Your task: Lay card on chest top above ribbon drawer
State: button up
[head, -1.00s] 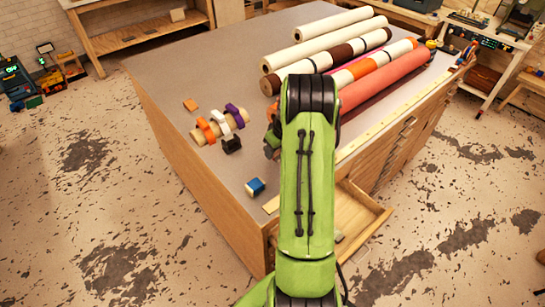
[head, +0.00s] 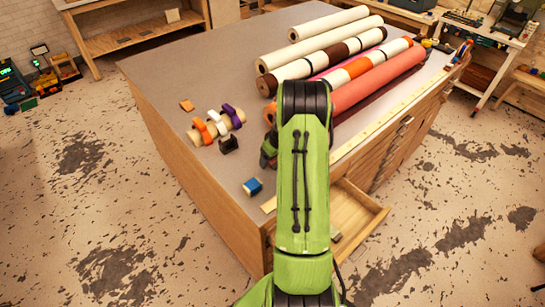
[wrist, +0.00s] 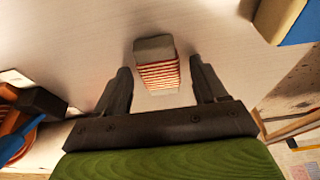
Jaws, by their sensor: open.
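A card (wrist: 157,72) with grey ends and red-and-white stripes across its middle shows in the wrist view, against the grey chest top (wrist: 235,65). My gripper (wrist: 160,72) is open, with one dark finger on each side of the card and a small gap at each. The card seems to lie flat on the top. In the head view the card is hidden by my arm, and only a dark part of my gripper shows beside it. The chest top (head: 185,75) also shows there. An open drawer (head: 358,212) sticks out below its near right edge.
Large rolls (head: 375,80) cover the back right of the top. A yellow strip (head: 390,115) runs along the right edge.

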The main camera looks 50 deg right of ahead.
jog(key=shift+r, duration=0.3)
jog(key=v, duration=1.1)
jog(key=a+r, duration=1.3)
jog(key=a, duration=0.5)
jog(key=s+a+r+n+t, duration=0.1)
jog(key=s+a+r+t, duration=0.1)
jog(key=s+a, duration=1.3)
jog(key=shift+s+r, duration=0.3)
jog(key=shift+s, duration=0.95)
